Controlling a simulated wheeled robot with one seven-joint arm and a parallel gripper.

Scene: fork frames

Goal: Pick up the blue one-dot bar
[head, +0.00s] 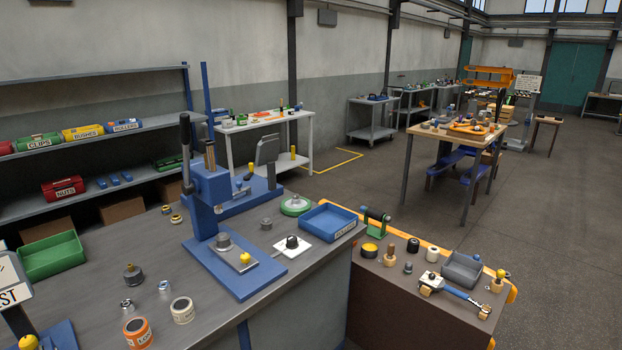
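Three small blue bars lie side by side on the left shelf's lower board, to the right of the red NUTS box: a left one (101,183), a middle one (114,180) and a right one (127,177). They are too small and far away for me to make out any dots, so I cannot tell which is the one-dot bar. My gripper is not in view.
The grey workbench (95,265) stands between me and the shelf (30,209). It carries a blue press (207,185), a green tray (51,256), a blue tray (328,222), tape rolls and small metal parts. Open floor (420,225) lies beyond, to the right.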

